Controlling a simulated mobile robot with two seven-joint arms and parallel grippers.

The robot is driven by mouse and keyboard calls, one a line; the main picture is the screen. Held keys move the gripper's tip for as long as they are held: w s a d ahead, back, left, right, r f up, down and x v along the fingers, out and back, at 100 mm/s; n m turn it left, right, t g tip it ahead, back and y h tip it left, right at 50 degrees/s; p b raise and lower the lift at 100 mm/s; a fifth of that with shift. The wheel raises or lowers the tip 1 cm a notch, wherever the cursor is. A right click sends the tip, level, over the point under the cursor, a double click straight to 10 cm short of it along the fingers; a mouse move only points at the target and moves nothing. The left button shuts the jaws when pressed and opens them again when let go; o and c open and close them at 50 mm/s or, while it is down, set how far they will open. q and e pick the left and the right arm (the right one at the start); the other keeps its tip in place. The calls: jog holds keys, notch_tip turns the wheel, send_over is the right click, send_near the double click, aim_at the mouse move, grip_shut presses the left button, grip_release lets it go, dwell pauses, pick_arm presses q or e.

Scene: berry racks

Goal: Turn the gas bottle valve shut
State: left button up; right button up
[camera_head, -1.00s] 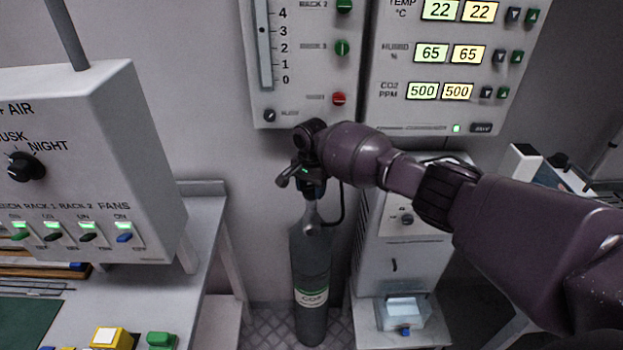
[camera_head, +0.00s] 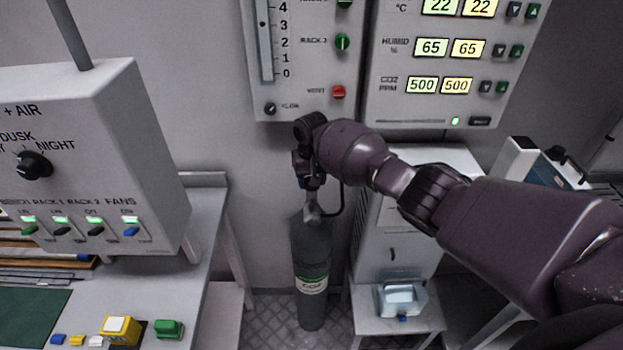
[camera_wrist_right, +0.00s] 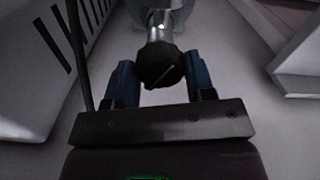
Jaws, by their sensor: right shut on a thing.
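A dark grey CO2 gas bottle (camera_head: 312,262) stands upright on the floor against the wall, with a green-edged label. Its top end also shows in the right wrist view. My right gripper (camera_head: 310,190) comes down over the top of the bottle from above. In the right wrist view my right gripper (camera_wrist_right: 160,85) has its two blue fingers on either side of the black valve knob (camera_wrist_right: 159,64), shut on it. A pale line marks the knob's face. In the head view the gripper and arm hide most of the valve. My left gripper is not in view.
A bench (camera_head: 205,235) with a switch box (camera_head: 95,120) is at the left. Control panels (camera_head: 300,98) hang above. A dark hose (camera_head: 340,205) runs beside the bottle's neck.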

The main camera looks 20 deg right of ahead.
jog(key=n, duration=1.4)
jog(key=shift+n, duration=0.3)
jog(key=n, duration=0.4)
jog(key=shift+r+n, duration=0.1)
jog(key=shift+n, duration=0.2)
jog(key=n, duration=0.4)
jog(key=shift+n, duration=0.4)
jog(key=o, duration=0.9)
